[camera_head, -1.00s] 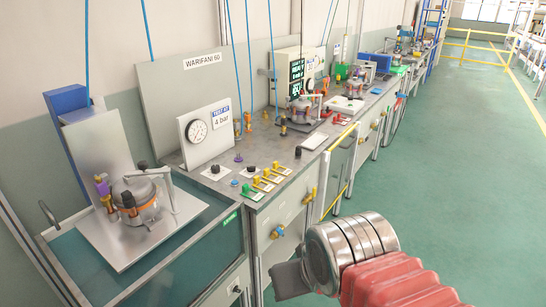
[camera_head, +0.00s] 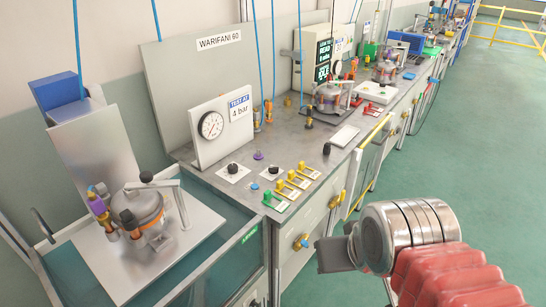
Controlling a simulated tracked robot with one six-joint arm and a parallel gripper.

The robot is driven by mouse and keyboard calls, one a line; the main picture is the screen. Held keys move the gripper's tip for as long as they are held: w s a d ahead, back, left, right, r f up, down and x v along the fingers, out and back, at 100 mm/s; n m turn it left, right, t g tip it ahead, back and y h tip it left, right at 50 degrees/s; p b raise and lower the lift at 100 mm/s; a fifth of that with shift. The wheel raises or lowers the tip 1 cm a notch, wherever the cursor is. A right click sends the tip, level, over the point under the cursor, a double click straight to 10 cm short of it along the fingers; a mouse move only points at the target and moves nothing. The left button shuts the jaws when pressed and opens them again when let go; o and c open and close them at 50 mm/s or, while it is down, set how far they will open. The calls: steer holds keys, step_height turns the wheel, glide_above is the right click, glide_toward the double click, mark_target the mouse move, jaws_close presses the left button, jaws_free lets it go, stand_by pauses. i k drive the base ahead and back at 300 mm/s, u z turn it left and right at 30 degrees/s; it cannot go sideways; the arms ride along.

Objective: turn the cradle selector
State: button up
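Two black knobs stand on small white plates on the grey bench top: a left knob (camera_head: 233,169) and a right knob (camera_head: 270,172). Their labels are too small to read, so I cannot tell which is the cradle selector. On the left, a compressor (camera_head: 143,212) sits on a tilted metal plate (camera_head: 95,262), a cradle by its look, over a blue-green tank. My gripper (camera_head: 334,254) is a grey block at the end of my red-sleeved arm, low in front of the bench and apart from the knobs. Its fingers cannot be made out.
Yellow and green levers (camera_head: 287,189) stand right of the knobs. A gauge panel (camera_head: 210,127) marked "TEST AT 4 bar" rises behind them. Valves (camera_head: 302,242) and a yellow rail (camera_head: 371,142) stick out at the bench front. The green floor (camera_head: 470,165) on the right is clear.

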mark_target(273, 169)
steer(key=u, duration=0.35)
steer(key=i, duration=0.85)
steer(key=u, duration=0.55)
